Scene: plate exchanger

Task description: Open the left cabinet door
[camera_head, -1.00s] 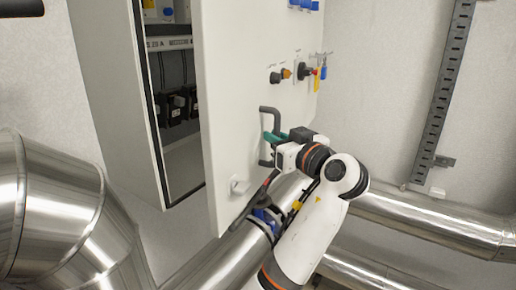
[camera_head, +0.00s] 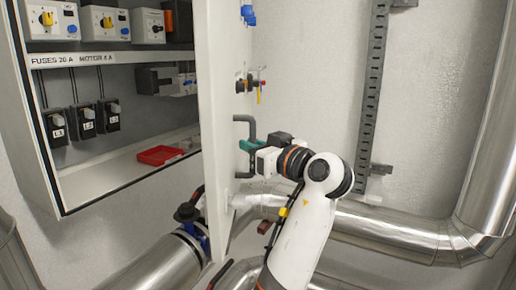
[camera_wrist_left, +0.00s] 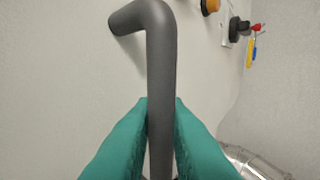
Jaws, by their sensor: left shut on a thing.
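The left cabinet door (camera_head: 216,110) is a white panel that stands open, seen nearly edge-on in the head view. Its dark grey bar handle (camera_head: 247,121) is on the door's outer face. My left gripper (camera_head: 249,146) has green fingers and is shut on the handle. In the left wrist view the green fingers (camera_wrist_left: 161,135) press on both sides of the upright part of the handle (camera_wrist_left: 161,70). The cabinet (camera_head: 52,150) is open to the left, with its inside in view. My right gripper is not in view.
Knobs (camera_head: 244,85) stick out of the door face. Shiny pipes (camera_head: 390,228) run below and at the right. A slotted rail (camera_head: 370,90) is on the back wall.

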